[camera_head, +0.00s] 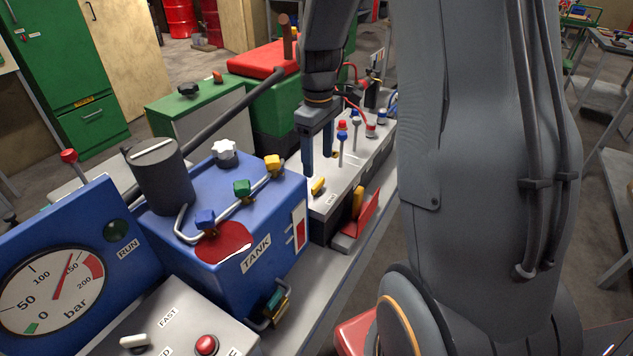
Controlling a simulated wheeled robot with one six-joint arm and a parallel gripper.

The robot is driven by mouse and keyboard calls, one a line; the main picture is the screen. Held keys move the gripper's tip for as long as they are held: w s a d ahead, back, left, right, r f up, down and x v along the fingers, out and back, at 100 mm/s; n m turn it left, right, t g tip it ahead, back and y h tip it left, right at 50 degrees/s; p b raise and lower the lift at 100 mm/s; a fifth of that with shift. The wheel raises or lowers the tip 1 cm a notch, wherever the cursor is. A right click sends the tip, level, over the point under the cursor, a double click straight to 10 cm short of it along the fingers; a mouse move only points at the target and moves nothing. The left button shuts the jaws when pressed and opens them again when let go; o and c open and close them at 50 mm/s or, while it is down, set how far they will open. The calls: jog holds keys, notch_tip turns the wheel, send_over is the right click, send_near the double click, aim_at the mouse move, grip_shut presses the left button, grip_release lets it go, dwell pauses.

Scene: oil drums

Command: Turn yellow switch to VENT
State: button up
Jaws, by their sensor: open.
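A small yellow switch (318,186) sits on top of the pale grey box right of the blue tank. A small label (331,199) lies beside it, too small to read surely. My gripper (317,166) points down above this box, its two dark blue fingers apart and nothing visible between them. The fingertips appear just behind and above the yellow switch; I cannot tell the exact gap. Which way the switch is turned is not clear.
The blue TANK box (235,215) with its coloured valve knobs stands left of my gripper. Toggle levers with blue and red tips (342,137) stand close on the right. A yellow handle (358,201) and a red part (362,219) project from the box's front. My arm hides the right.

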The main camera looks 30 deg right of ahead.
aim_at(318, 183)
jog(key=shift+f+p, duration=0.95)
jog(key=shift+f, duration=2.8)
jog(key=c, duration=1.1)
jog(key=shift+o, duration=0.2)
